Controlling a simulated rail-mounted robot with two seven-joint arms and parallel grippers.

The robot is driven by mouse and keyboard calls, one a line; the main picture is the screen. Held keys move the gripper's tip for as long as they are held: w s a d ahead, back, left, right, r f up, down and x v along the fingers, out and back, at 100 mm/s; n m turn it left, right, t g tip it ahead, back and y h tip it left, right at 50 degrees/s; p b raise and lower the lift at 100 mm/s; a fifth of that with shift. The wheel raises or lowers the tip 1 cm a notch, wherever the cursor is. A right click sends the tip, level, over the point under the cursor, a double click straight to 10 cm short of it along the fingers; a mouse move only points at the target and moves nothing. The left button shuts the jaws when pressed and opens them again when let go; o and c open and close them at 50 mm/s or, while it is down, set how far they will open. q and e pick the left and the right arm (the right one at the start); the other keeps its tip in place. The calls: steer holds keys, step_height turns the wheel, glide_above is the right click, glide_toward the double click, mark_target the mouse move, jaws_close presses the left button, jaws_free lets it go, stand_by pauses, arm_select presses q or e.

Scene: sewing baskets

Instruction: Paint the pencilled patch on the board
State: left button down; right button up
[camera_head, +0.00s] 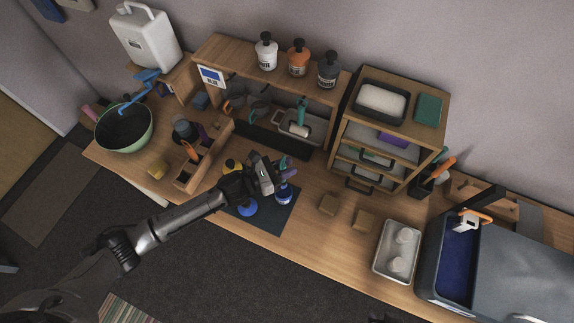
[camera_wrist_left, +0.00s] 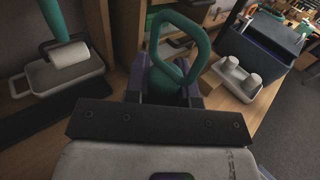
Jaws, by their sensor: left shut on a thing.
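My left gripper (camera_head: 284,172) is over the dark mat (camera_head: 272,220) near the middle of the bench. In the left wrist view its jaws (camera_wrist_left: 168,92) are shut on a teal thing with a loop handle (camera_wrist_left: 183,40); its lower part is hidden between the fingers. A teal-handled roller with a white sleeve (camera_head: 298,128) lies at a grey tray in the shelf; the roller also shows in the left wrist view (camera_wrist_left: 70,58). I cannot make out a pencilled patch or tell which surface is the board. My right gripper is not in view.
Blue-lidded pots (camera_head: 247,209) stand on the mat. The drawer unit (camera_head: 345,160) and wooden caddy (camera_head: 190,181) flank the shelf.

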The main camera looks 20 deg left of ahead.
arm_select(q)
step_height(320, 180, down, 8)
steer(key=b, duration=0.6)
steer(key=shift+r, duration=0.25)
step_height(320, 180, up, 7)
steer(key=p, duration=0.5)
stand_by(0.6)
steer(key=shift+f, duration=0.1)
stand_by(0.5)
stand_by(0.8)
stand_by(0.6)
